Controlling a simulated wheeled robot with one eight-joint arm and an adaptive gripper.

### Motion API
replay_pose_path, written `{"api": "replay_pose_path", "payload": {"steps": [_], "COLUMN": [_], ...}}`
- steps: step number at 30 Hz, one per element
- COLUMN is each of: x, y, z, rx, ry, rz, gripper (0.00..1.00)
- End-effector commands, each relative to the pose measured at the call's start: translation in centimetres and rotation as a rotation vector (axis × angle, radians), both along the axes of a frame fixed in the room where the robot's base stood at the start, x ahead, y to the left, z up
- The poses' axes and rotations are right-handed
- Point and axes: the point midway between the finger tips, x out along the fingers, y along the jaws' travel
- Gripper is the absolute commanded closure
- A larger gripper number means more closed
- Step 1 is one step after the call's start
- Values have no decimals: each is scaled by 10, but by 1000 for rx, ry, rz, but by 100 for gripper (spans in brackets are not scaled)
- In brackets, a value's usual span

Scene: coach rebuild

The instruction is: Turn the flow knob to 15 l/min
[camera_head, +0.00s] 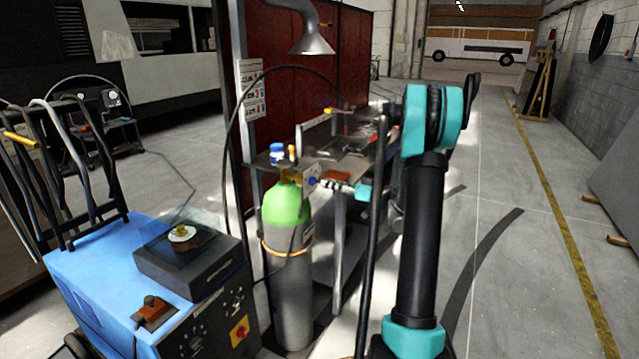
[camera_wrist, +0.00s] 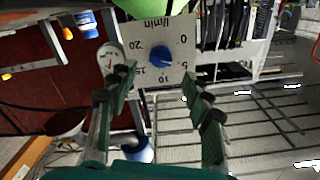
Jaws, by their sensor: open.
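The blue flow knob (camera_wrist: 161,56) sits on a pale dial plate (camera_wrist: 176,28) marked l/min, with numbers around the knob, in the wrist view. I cannot tell which number the knob points to. My gripper (camera_wrist: 163,90) is open and empty, its two fingers spread below the knob in the picture, not closed on it. In the head view the knob (camera_head: 313,182) shows small beside the green-topped gas cylinder (camera_head: 287,205), with my gripper (camera_head: 335,185) just right of it.
A round gauge (camera_wrist: 109,57) is left of the dial plate. In the head view, a blue welding machine (camera_head: 100,285) stands left of the cylinder and a workbench (camera_head: 340,150) behind it. A dark hose hangs near the cylinder.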

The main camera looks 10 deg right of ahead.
Motion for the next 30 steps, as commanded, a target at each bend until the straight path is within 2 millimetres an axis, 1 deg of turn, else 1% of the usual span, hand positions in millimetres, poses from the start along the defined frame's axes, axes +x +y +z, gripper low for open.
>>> {"api": "replay_pose_path", "payload": {"steps": [1,3,9,14,21,23,30], "x": [6,12,26,30,30,30,30], "y": [9,19,36,41,42,42,41], "z": [0,0,0,0,0,0,0], "rx": [0,0,0,0,0,0,0], "ry": [0,0,0,0,0,0,0], "rz": [4,3,2,0,0,0,0], "gripper": [50,50,50,50,50,56,86]}}
